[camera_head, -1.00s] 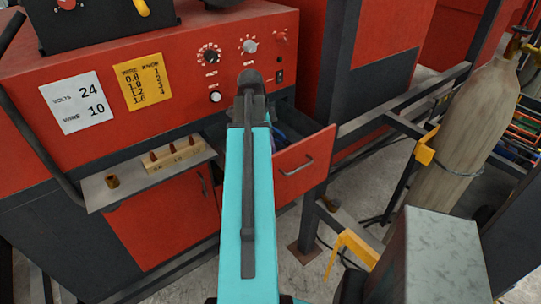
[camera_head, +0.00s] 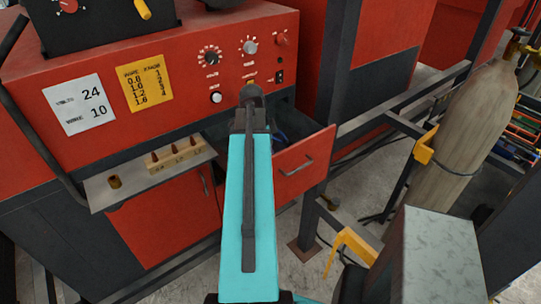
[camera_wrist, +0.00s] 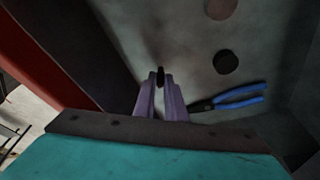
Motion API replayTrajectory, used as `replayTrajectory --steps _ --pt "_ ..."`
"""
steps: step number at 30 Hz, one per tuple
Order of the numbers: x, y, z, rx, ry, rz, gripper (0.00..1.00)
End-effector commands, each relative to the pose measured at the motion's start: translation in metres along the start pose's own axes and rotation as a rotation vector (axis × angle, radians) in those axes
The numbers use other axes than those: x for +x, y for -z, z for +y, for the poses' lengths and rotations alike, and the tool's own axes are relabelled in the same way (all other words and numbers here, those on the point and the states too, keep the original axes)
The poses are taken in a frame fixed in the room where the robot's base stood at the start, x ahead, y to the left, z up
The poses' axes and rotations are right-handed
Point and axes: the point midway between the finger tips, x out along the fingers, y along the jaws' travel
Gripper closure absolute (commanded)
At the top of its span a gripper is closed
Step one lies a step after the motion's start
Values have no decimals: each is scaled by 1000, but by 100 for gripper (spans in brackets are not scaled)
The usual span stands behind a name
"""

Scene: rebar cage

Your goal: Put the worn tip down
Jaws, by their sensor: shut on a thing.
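In the wrist view the two pale purple fingers of my gripper (camera_wrist: 160,88) are shut on a small dark piece, the worn tip (camera_wrist: 160,76). It sits between the fingertips, above a grey surface inside the open drawer. The open drawer (camera_head: 305,162) with its red front shows in the head view, below the control panel. My arm hides the gripper and the tip there. I cannot tell whether the tip touches the surface below.
Blue-handled pliers (camera_wrist: 235,98) lie right of the fingers. Two dark round spots (camera_wrist: 225,62) mark the surface beyond. A shelf (camera_head: 108,192) left of my arm holds a wooden block (camera_head: 175,158) with several tips and a brass piece (camera_head: 115,182). A gas cylinder (camera_head: 465,130) stands at right.

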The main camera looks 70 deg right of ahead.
Motion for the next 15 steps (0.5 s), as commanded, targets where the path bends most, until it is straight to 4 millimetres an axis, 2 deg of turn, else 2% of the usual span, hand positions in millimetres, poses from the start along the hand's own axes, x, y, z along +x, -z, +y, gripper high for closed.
replayTrajectory --steps 5,6,8,15 --pt "4 -1 0 0 0 0 100" --pt "3 0 0 0 0 0 83" --pt "3 0 0 0 0 0 73" --pt "2 0 0 1 0 0 71"
